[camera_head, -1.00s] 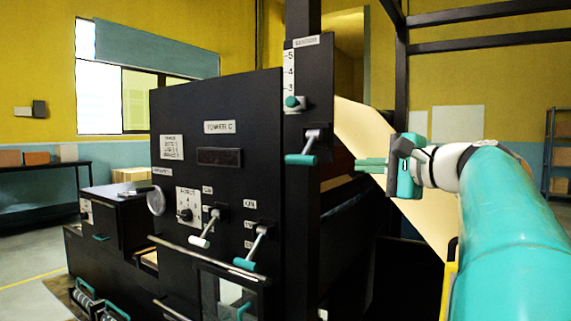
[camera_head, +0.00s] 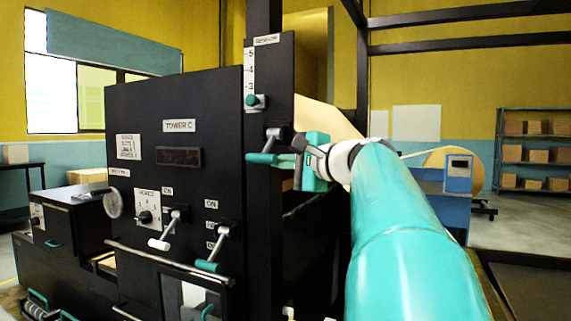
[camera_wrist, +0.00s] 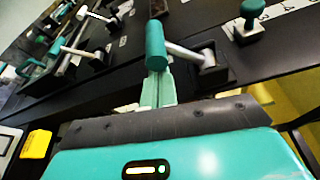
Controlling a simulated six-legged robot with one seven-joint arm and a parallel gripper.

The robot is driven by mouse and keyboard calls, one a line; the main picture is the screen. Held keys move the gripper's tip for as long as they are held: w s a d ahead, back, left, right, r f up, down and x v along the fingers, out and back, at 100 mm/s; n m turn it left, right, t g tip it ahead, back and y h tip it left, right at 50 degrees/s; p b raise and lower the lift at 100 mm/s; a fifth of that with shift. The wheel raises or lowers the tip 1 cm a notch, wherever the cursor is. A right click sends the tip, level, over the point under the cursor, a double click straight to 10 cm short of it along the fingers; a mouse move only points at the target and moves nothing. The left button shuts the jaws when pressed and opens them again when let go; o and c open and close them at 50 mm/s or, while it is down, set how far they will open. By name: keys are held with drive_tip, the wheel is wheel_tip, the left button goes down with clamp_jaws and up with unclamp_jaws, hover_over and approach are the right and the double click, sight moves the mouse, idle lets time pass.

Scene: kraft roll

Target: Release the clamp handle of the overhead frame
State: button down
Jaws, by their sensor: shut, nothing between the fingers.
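The clamp handle (camera_head: 262,158) is a teal grip on a grey lever on the dark upright panel, below the number scale. In the wrist view the teal grip (camera_wrist: 155,45) stands just ahead of my fingertips, its lever running right to a dark pivot block. My gripper (camera_head: 288,160) is shut and empty, with its fingers pointing left at the handle. In the wrist view the pale green fingers (camera_wrist: 157,88) lie together, their tips at the lower end of the grip. I cannot tell whether they touch it.
A teal knob (camera_head: 255,102) sits on the scale above the handle. Two levers, one white-gripped (camera_head: 160,243) and one teal-gripped (camera_head: 208,266), are on the front panel. A blue machine (camera_head: 458,175) and a shelf rack (camera_head: 535,150) stand at the right.

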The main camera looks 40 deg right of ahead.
drive_tip(key=shift+s+a+r, duration=0.15)
drive_tip(key=shift+a, duration=0.15)
idle(0.4)
drive_tip(key=shift+r+m, duration=0.1)
drive_tip(key=shift+m, duration=0.2)
